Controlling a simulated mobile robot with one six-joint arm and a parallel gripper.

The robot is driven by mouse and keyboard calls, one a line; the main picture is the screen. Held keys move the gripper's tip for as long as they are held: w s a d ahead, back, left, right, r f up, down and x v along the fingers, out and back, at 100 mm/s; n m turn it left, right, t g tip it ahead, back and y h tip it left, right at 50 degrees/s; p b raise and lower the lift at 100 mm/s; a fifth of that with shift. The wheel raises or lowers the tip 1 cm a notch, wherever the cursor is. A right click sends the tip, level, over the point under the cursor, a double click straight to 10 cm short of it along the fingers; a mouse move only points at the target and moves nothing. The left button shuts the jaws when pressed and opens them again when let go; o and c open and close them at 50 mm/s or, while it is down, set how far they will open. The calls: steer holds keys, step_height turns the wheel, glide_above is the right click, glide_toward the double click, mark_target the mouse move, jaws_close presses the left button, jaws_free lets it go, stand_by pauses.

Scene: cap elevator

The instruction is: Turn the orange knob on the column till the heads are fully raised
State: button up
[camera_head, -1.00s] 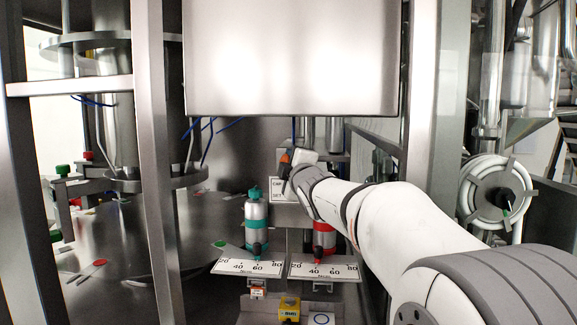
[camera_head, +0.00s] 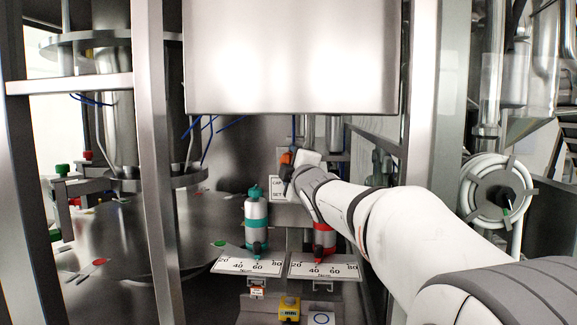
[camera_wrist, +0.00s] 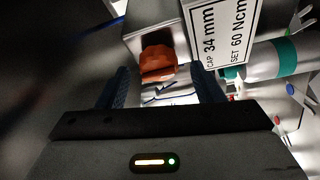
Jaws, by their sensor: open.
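The orange knob (camera_wrist: 158,62) sits on the column, just beyond my gripper (camera_wrist: 160,90) in the wrist view. My gripper is open, with one blue finger on each side and the knob ahead of the gap between them. I cannot tell whether either finger touches it. In the head view the orange knob (camera_head: 287,158) shows small at the left of my white gripper (camera_head: 291,172), partly hidden by it. The heads are not clearly identifiable in these views.
A sign reading "CAP 34 mm, SET 60 Ncm" (camera_wrist: 222,30) stands right beside the knob. A teal-banded cylinder (camera_head: 256,215) and a red-banded one (camera_head: 323,238) stand below, behind scale plates (camera_head: 247,265). Steel frame posts (camera_head: 155,150) and a large steel box (camera_head: 290,55) bound the space.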

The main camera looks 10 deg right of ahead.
steer(key=s, duration=0.6)
steer(key=shift+f+b, duration=0.2)
steer(key=shift+b, duration=0.15)
steer(key=shift+d, duration=0.15)
steer(key=s+f+m+g+h, duration=0.1)
steer(key=s+f+m+g, duration=0.4)
steer(key=f, duration=0.4)
steer(key=s+f+m+g+h, duration=0.1)
steer(key=s+f+m+g, duration=0.25)
steer(key=s+f, duration=0.55)
steer(key=s+f+m+g, duration=0.4)
steer(key=s+f+m, duration=0.1)
steer(key=f, duration=0.5)
steer(key=s+a+f+m+g, duration=0.1)
steer(key=s+f+m+g, duration=0.1)
steer(key=s+f+g, duration=0.2)
steer(key=s+f, duration=0.3)
steer(key=s, duration=0.4)
steer(key=shift+a+m+y, duration=0.2)
steer(key=shift+m+y, duration=0.1)
steer(key=shift+m, duration=0.05)
